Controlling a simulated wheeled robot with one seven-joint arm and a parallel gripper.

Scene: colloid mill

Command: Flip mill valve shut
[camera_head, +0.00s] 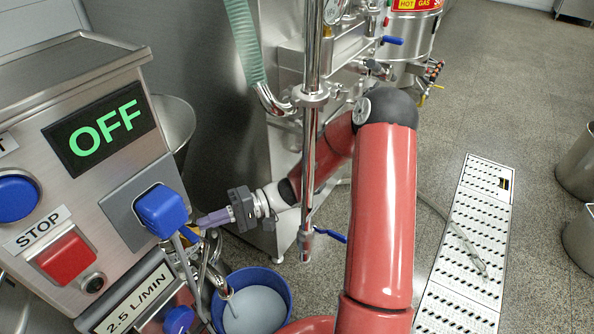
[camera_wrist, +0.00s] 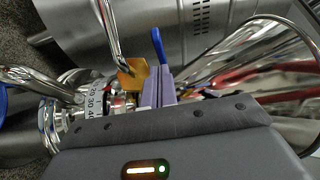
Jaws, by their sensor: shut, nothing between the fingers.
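My gripper (camera_head: 203,219) has its purple fingers shut with nothing between them. It points left, just right of the large blue knob on the control panel, beside shiny steel pipework. In the wrist view the closed fingertips (camera_wrist: 158,88) lie close to a brass-coloured piece (camera_wrist: 133,76) on a steel pipe. A blue lever (camera_wrist: 158,45) stands just beyond the fingertips; I cannot tell whether they touch it. The mill valve's lever is not clear in the head view, where the panel and knob partly cover that area.
The control panel (camera_head: 100,190) reads OFF and carries a blue knob (camera_head: 160,210) and a red STOP button (camera_head: 66,256). A blue bucket (camera_head: 284,284) of pale liquid stands below. A perforated floor grate (camera_head: 470,250) lies right.

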